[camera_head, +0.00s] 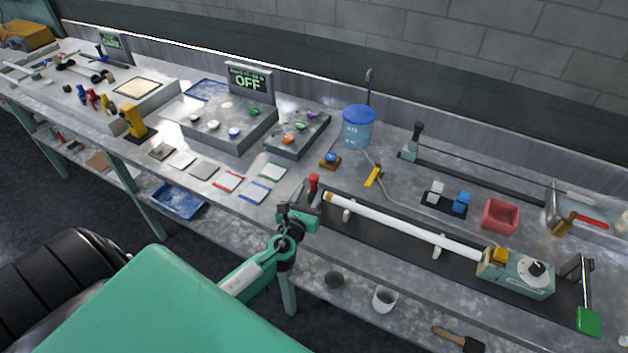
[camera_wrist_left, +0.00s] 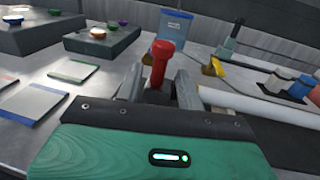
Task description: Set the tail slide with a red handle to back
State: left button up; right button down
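The red handle (camera_head: 314,183) of the tail slide stands upright at the left end of a long dark rail (camera_head: 385,247). A white tube (camera_head: 410,228) runs along the rail to the right of the handle. My left gripper (camera_head: 303,207) is at the slide, at the bench's front side. In the left wrist view the red handle (camera_wrist_left: 161,62) rises between the two fingers of my left gripper (camera_wrist_left: 160,92). The fingers are apart, with some room on either side of the handle. The slide's lower part is mostly hidden by the gripper. My right gripper does not show.
A green-grey headstock unit (camera_head: 525,277) with a black knob sits at the rail's right end. A blue bucket (camera_head: 358,128), a yellow piece (camera_head: 374,176) and a red bin (camera_head: 501,216) stand behind the rail. Flat sample cards (camera_head: 228,181) lie to the left.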

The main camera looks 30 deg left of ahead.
aim_at(313, 186)
pick_arm(q)
jog(key=shift+p+x, duration=0.3)
jog(key=shift+x, duration=2.05)
jog(key=shift+a, duration=0.1)
grip_shut()
